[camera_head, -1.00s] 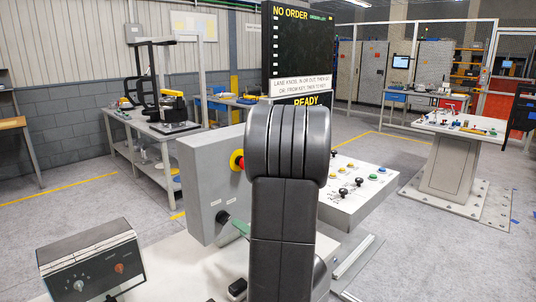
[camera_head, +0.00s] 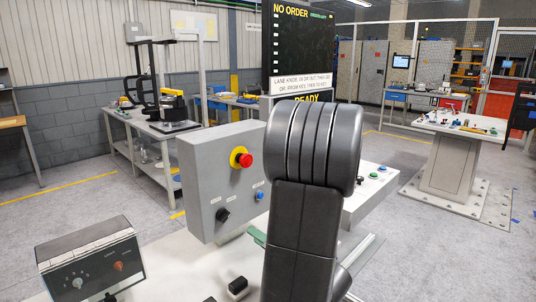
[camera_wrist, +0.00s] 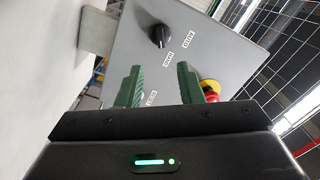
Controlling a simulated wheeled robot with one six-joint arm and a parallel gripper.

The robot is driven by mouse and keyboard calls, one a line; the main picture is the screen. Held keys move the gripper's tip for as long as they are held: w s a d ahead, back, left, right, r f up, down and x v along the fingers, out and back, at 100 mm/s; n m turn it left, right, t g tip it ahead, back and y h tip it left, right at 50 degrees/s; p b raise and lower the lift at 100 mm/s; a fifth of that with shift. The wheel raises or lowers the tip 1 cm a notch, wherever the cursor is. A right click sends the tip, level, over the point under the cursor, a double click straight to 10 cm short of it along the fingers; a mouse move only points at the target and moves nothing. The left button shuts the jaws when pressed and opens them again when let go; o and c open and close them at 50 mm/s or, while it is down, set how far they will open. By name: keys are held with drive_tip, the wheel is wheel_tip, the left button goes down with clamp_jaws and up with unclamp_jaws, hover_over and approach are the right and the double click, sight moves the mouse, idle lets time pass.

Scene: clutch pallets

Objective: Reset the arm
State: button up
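My gripper (camera_wrist: 159,68) shows in the wrist view as two green fingers, spread apart with nothing between them. The grey control box (camera_head: 207,178) lies beyond the fingers, with a black knob (camera_wrist: 158,36) and a red stop button on a yellow collar (camera_wrist: 210,88). In the head view my arm's dark link hides most of the gripper, and only a bit of green finger shows beside the link. The box there shows its black knob (camera_head: 223,215), red stop button (camera_head: 243,159) and blue button (camera_head: 259,195). The fingers appear apart from the knob.
A small grey box with knobs (camera_head: 92,262) stands at the lower left. A white panel with buttons (camera_head: 372,180) is partly hidden behind my arm. A dark display (camera_head: 300,45) stands behind. Benches (camera_head: 150,130) and a pedestal table (camera_head: 450,150) stand farther off, with open floor between.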

sight(227, 217)
drive_tip(key=p+x, duration=0.1)
drive_tip(key=x, duration=1.1)
drive_tip(key=shift+s+f, duration=0.1)
drive_tip(key=n+b, duration=0.1)
drive_tip(key=n, duration=0.2)
drive_tip(key=shift+s+d, duration=0.15)
drive_tip(key=n+b, duration=0.1)
drive_tip(key=n, duration=0.1)
drive_tip(key=shift+n, duration=0.4)
drive_tip(key=n+b, duration=0.2)
drive_tip(key=n, duration=0.4)
